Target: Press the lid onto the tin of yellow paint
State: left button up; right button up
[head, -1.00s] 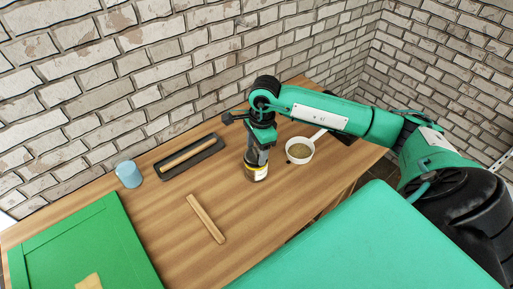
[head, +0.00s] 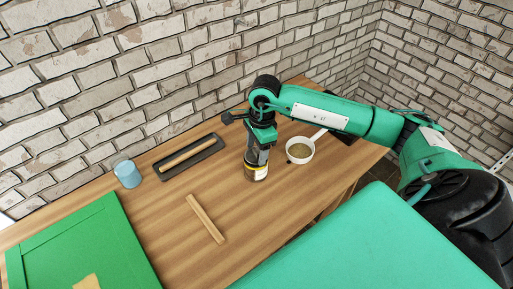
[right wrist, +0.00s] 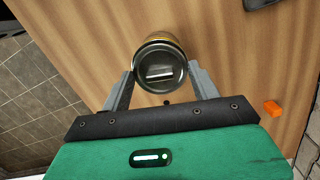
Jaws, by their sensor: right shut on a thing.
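The tin of yellow paint (head: 256,174) stands upright on the wooden table, directly under my right gripper (head: 257,160). Its yellow band also shows at the far edge in the right wrist view (right wrist: 160,37). A round grey metal lid (right wrist: 160,72) lies over the tin's mouth between my right fingers (right wrist: 160,76). The fingers are shut on the lid's edge from both sides. I cannot tell whether the lid is fully seated, as the gripper hides part of the rim. My left gripper is not in view.
A white pan (head: 300,149) of greenish-brown contents stands close right of the tin. A wooden stick (head: 205,218) lies in front left. A black tray (head: 190,157), a blue cup (head: 127,173) and a green panel (head: 85,245) are further left. An orange block (right wrist: 273,108) shows in the wrist view.

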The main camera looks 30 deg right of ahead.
jog(key=shift+b, duration=0.35)
dwell(0.6)
jog(key=o, duration=1.3)
jog(key=shift+r+p, duration=1.5)
jog(key=shift+r, duration=2)
